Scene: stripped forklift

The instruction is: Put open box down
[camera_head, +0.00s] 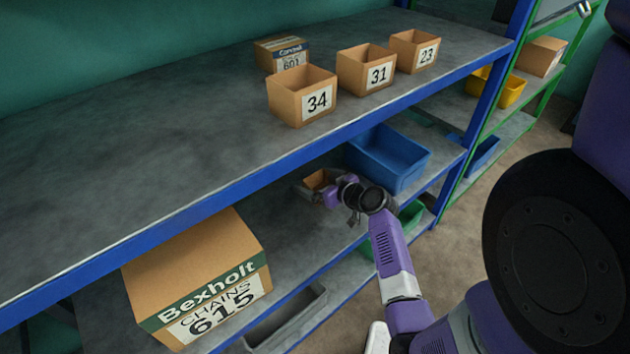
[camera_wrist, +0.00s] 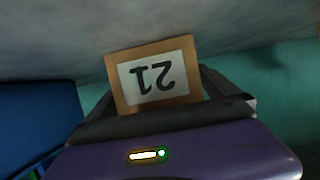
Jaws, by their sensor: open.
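The open box (camera_head: 316,181) is a small brown carton on the grey middle shelf, left of the blue bin. My gripper (camera_head: 330,190) is at the box's near right side. In the wrist view my open gripper (camera_wrist: 155,95) has its fingers at either side of the box's lower part. Whether a finger touches the box cannot be told. Part of the box is hidden by my gripper.
A blue bin (camera_head: 388,160) stands close to the right of the box. A large Bexholt carton (camera_head: 195,270) stands on the left of the same shelf. The upper shelf (camera_head: 160,130) with its blue edge overhangs; it carries several cartons, including carton 34 (camera_head: 300,95).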

